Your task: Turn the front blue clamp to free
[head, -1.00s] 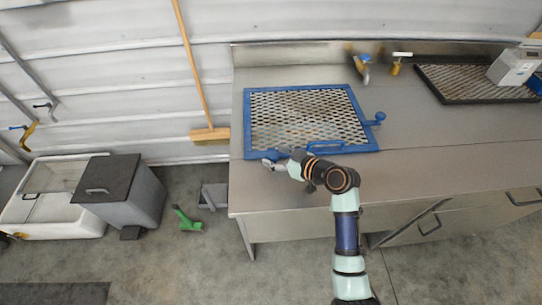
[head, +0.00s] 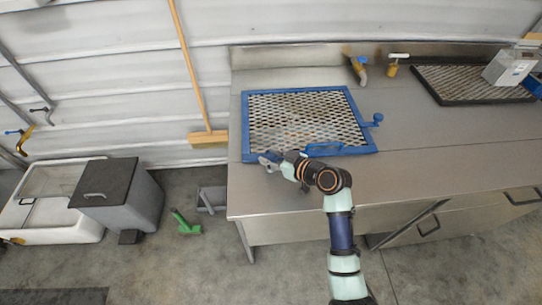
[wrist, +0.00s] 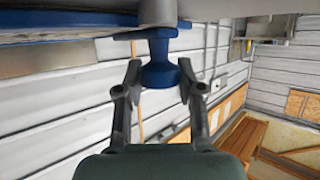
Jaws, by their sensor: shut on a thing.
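The front blue clamp shows in the wrist view as a blue knob (wrist: 160,72) with a narrow neck and a wide, round end. My gripper (wrist: 160,82) has one finger on each side of the knob and is shut on it. In the head view my gripper (head: 266,162) is at the front edge of the blue-framed mesh screen (head: 248,125), towards its left corner. The clamp is too small and covered to make out there. A second blue clamp (head: 376,119) sticks out from the frame's right side.
The screen lies on a steel bench (head: 420,130), with a blue handle (head: 324,149) on its front edge right beside my arm. A dark mesh tray (head: 455,85) with a grey box (head: 508,67) is at the right. Bare steel lies between.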

